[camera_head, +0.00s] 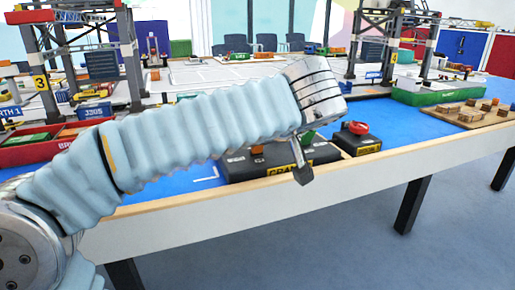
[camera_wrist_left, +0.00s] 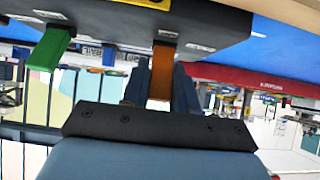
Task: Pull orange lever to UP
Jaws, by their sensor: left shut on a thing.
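The orange lever (camera_wrist_left: 162,72) stands on the black control box (camera_wrist_left: 215,22), which appears upside down in the left wrist view. My left gripper (camera_wrist_left: 161,80) has its two blue-grey fingers on either side of the lever, shut on it. In the head view the orange lever (camera_head: 257,149) shows as a small patch on the crane box (camera_head: 240,172), below my left forearm. My arm hides much of the box there, and the fingertips cannot be made out. The lever's exact tilt is hard to tell. My right gripper is not in view.
A green lever (camera_wrist_left: 48,48) stands beside the orange one on the same box. A small box with a red button (camera_head: 357,129) sits to its right. A green tray (camera_head: 440,97), a wooden board with blocks (camera_head: 470,116) and model gantry cranes stand farther back on the blue table.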

